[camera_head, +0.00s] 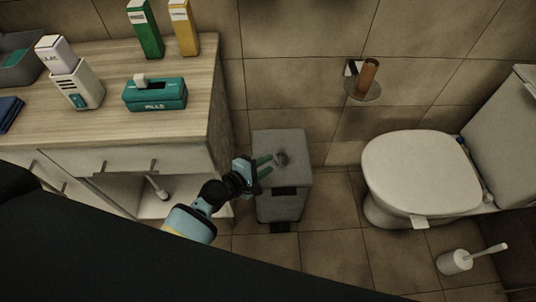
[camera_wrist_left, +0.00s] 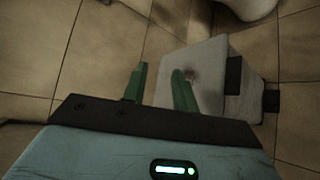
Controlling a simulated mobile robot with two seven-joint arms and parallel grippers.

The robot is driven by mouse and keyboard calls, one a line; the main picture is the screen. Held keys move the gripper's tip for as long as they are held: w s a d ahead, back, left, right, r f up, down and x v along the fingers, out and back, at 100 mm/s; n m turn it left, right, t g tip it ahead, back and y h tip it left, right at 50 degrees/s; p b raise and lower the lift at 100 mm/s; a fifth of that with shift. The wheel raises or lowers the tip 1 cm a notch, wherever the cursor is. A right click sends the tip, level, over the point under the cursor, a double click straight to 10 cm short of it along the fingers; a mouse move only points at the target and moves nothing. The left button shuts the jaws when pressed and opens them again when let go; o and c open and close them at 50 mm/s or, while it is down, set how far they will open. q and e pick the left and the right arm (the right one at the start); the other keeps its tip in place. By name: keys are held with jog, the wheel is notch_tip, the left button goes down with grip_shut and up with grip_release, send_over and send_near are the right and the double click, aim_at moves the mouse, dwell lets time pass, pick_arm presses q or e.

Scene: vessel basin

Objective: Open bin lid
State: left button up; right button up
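A grey bin (camera_head: 281,205) stands on the tiled floor between the cabinet and the toilet. Its flat lid (camera_head: 290,143) is down and has a small dark round mark or knob on top. A dark pedal (camera_head: 280,227) sticks out at its foot. In the left wrist view the bin (camera_wrist_left: 205,68) is at the upper right. My left gripper (camera_head: 267,169) is at the left side of the lid; its green fingers (camera_wrist_left: 158,82) are apart with nothing between them. I cannot tell whether a finger touches the lid. My right gripper is not in view.
A wooden-topped cabinet (camera_head: 110,118) with bottles and a teal pill box (camera_head: 155,94) stands at the left. The toilet (camera_head: 420,170) is at the right, with a brush holder (camera_head: 455,262) in front.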

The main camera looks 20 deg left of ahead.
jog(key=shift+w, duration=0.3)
